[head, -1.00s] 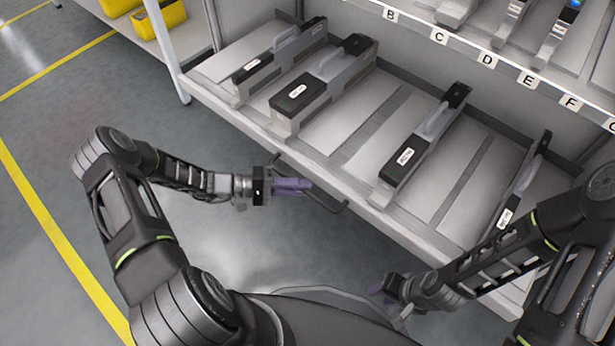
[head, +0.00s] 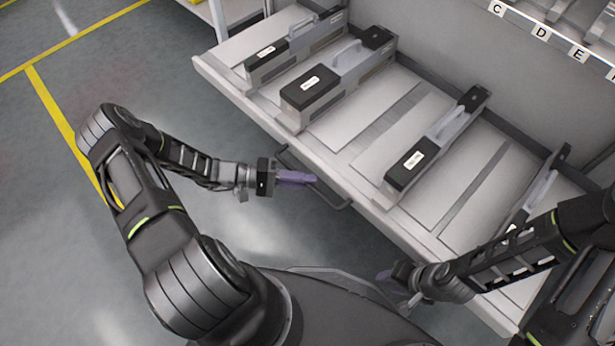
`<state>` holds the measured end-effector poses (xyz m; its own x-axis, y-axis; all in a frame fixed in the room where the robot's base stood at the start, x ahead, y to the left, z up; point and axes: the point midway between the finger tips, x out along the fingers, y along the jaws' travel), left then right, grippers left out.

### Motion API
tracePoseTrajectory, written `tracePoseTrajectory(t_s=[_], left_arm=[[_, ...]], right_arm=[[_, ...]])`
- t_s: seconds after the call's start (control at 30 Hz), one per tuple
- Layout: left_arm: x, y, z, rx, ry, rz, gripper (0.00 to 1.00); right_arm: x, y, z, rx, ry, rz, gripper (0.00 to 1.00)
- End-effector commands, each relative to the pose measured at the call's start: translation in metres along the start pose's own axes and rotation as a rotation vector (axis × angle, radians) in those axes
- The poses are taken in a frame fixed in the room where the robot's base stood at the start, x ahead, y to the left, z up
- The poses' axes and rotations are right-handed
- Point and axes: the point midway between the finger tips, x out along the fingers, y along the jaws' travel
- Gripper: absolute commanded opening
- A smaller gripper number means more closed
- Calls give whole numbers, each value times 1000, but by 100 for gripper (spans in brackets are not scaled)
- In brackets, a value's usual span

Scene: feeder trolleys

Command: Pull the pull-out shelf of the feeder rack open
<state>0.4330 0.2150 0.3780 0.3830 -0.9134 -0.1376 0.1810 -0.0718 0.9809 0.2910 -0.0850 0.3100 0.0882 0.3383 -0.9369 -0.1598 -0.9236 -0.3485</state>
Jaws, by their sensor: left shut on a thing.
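The pull-out shelf (head: 338,130) is a light grey tray running diagonally across the head view. It stands partly out from the rack, its left front corner jutting past the rack's post. A dark bar handle (head: 338,204) is on its front edge. My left gripper (head: 294,177) is shut on this handle, its purple fingers hiding part of the bar. My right gripper (head: 388,283) is low in front of the shelf, apart from the handle. Its fingers are small and partly hidden, so I cannot tell its opening.
Several feeders with black ends stand on the shelf, including one at left (head: 312,92) and one at right (head: 432,148). A fixed upper shelf with letter labels (head: 540,33) is at the upper right. Open grey floor with yellow lines (head: 50,105) lies left.

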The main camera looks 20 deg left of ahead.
Motion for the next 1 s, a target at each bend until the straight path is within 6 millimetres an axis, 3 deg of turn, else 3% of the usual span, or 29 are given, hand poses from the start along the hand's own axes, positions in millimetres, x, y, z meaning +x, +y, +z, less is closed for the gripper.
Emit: tracePoseTrajectory(t_s=[0.47, 0.5, 0.73, 1.0], left_arm=[[-2, -2, 1, 0, 3, -4, 0], [-2, -2, 1, 0, 3, -4, 16], [-2, -1, 1, 0, 2, -2, 35], [-2, 0, 1, 0, 1, -1, 36]], right_arm=[[0, 0, 0, 0, 0, 0, 36], [0, 0, 0, 0, 0, 0, 36], [0, 0, 0, 0, 0, 0, 36], [0, 0, 0, 0, 0, 0, 36]])
